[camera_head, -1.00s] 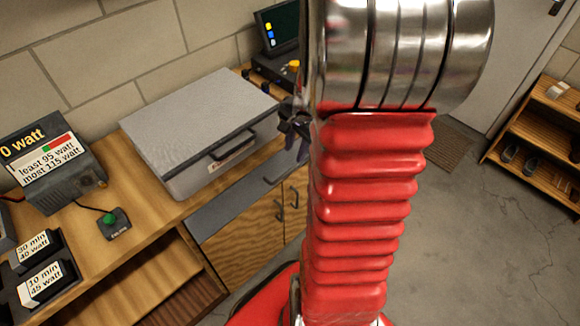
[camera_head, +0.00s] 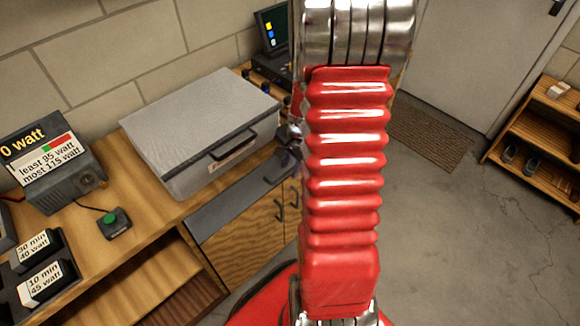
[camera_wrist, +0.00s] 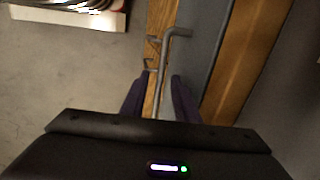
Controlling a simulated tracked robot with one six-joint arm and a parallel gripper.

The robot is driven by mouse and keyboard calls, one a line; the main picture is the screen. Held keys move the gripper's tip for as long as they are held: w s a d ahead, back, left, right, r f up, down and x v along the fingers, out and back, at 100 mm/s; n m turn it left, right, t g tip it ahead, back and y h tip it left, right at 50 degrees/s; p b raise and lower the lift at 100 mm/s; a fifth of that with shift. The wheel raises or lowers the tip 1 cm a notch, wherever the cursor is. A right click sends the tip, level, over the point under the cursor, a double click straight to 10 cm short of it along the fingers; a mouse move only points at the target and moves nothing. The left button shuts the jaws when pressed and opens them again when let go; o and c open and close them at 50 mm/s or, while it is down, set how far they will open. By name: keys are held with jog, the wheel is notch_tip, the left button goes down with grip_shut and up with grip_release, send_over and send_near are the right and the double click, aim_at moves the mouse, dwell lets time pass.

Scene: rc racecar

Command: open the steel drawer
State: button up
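The steel drawer (camera_head: 232,203) is a plain grey front below the bench top, above wooden cupboard doors. It looks shut. In the wrist view its grey face (camera_wrist: 205,45) runs along the upper middle, with its bar handle (camera_wrist: 168,48) standing out from it. My gripper (camera_wrist: 160,84) is open; its two dark purple fingers lie either side of the handle bar's line. I cannot tell whether they touch it. In the head view my gripper (camera_head: 289,152) is at the right end of the drawer, partly hidden by my red arm.
A grey lidded case (camera_head: 200,130) stands on the wooden bench above the drawer. The cupboard doors have handles (camera_head: 280,208) below it. A watt meter (camera_head: 50,160) and a green button (camera_head: 113,222) are to the left. The floor (camera_head: 450,240) at right is clear.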

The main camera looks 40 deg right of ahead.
jog(key=shift+c, duration=0.3)
grip_shut()
dwell(0.3)
jog(key=shift+a, duration=0.2)
jog(key=shift+d, duration=0.1)
jog(key=shift+s, duration=0.1)
